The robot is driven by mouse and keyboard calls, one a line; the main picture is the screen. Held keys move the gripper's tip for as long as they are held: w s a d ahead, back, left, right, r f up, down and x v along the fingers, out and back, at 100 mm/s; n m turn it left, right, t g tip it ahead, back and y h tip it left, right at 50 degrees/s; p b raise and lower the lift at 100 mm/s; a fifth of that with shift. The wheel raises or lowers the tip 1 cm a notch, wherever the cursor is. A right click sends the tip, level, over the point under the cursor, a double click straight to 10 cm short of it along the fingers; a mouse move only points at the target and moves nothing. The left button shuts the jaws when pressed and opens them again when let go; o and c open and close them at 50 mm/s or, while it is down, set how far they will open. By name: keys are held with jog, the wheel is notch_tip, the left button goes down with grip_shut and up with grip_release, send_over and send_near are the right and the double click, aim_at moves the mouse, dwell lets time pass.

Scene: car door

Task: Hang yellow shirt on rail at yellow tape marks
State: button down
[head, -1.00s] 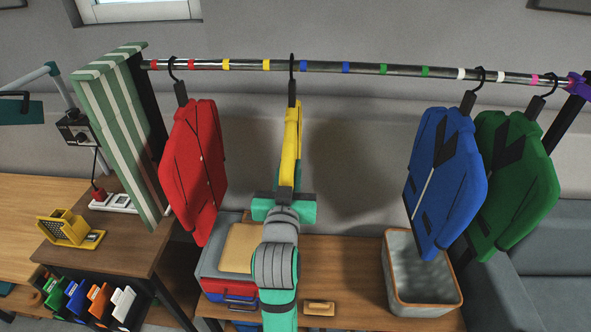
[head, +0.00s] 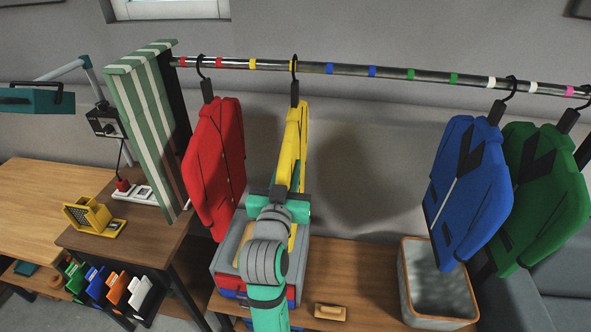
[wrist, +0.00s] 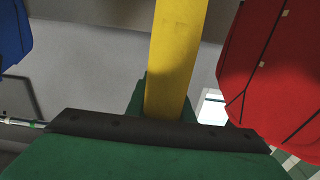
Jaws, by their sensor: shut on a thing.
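The yellow shirt (head: 296,138) is seen nearly edge-on in the head view. My gripper (head: 279,192) is shut on its lower part from the front, and the shirt also fills the middle of the wrist view (wrist: 175,55). The shirt's black hook (head: 294,68) reaches the metal rail (head: 440,78) and overlaps the right yellow tape mark (head: 294,66). The left yellow tape mark (head: 252,64) is clear, left of the hook. I cannot tell whether the hook bears on the rail.
The red shirt (head: 215,165) hangs close on the left. A blue shirt (head: 468,190) and a green shirt (head: 542,200) hang at the right. The rail between the yellow and blue shirts is free. A workbench (head: 350,275) and grey bin (head: 440,285) stand below.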

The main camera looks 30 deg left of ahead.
jog(key=shift+s+a+r, duration=0.1)
jog(key=shift+s+a, duration=0.15)
jog(key=shift+a, duration=0.55)
jog(key=shift+s+a+f, duration=0.1)
jog(key=shift+s+a, duration=0.2)
jog(key=shift+a, duration=0.5)
jog(key=shift+s+a+r, duration=0.1)
jog(key=shift+s+a, duration=0.15)
jog(key=shift+a, duration=0.55)
jog(key=shift+w, duration=0.1)
jog(key=shift+f, duration=0.3)
jog(key=c, duration=1.5)
grip_release()
